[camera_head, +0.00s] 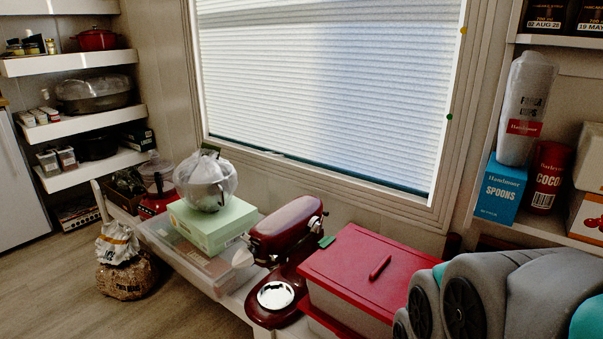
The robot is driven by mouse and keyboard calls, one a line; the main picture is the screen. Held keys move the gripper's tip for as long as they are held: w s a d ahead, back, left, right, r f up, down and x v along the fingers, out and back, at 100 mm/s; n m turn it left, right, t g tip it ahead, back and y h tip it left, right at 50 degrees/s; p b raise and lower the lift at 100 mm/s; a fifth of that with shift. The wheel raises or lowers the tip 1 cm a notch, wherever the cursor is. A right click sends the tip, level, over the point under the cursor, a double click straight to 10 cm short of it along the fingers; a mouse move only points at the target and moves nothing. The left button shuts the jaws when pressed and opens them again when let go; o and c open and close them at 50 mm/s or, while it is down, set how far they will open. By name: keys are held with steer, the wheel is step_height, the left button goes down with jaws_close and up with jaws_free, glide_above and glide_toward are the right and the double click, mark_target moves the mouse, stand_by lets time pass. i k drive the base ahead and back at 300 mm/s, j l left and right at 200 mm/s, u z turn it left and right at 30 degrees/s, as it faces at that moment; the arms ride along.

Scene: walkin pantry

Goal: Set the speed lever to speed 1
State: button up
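A dark red stand mixer (286,228) stands on the white bench under the window, in the lower middle of the head view. Its head is at the top, and a round silver plate (275,295) sits on its base with no bowl on it. I cannot make out the speed lever or its setting at this size. My gripper is not in view. Only grey and teal links of my arm show at the lower right, in front of the right end of the bench.
Sacks (124,273) stand on the otherwise open floor.

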mark_target(318, 226)
steer(key=i+j+z, duration=0.25)
steer(key=i, duration=0.2)
steer(key=i+j+z, duration=0.25)
steer(key=i+j, duration=0.15)
